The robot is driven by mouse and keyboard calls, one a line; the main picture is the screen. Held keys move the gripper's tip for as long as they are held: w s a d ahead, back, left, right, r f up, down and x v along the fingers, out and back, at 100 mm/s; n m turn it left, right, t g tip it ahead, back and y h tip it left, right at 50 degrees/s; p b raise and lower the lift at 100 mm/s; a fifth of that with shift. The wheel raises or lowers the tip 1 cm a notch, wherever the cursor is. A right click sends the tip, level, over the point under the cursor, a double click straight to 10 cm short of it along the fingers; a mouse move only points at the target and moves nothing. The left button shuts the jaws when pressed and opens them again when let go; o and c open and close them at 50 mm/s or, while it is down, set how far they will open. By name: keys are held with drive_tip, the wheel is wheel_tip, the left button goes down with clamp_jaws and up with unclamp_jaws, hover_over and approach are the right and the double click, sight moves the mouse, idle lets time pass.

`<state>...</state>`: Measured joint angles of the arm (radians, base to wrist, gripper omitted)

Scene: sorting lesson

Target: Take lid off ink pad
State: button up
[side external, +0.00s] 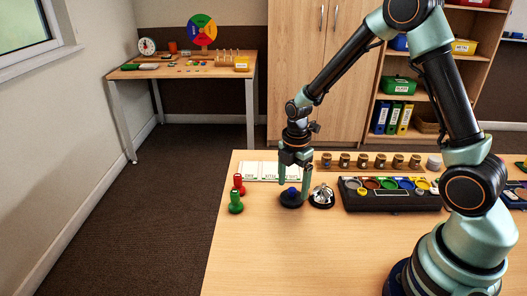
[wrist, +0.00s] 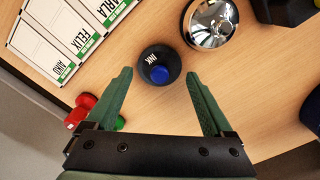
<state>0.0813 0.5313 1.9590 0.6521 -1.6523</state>
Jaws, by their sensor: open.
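The ink pad (side external: 289,201) is a small round dark pot with a blue knob (side external: 292,191) on its lid. It stands on the table just left of the bell. In the wrist view the ink pad (wrist: 150,57) shows a white "INK" label, with its blue knob (wrist: 160,75) toward my gripper. My gripper (side external: 294,191) points down over the ink pad, open and empty. In the wrist view my gripper (wrist: 158,75) has one finger to each side of the knob, apart from it. I cannot tell the exact fingertip height.
A silver bell (side external: 322,195) stands close right of the ink pad. A red stamp (side external: 239,184) and a green stamp (side external: 236,203) stand left. Name cards (side external: 262,171) lie behind. A black tray (side external: 395,202) of coloured pots is right. The front of the table (side external: 290,255) is clear.

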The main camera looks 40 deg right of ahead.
drive_tip(key=shift+f, duration=0.9)
clamp_jaws()
drive_tip(key=shift+r, duration=0.1)
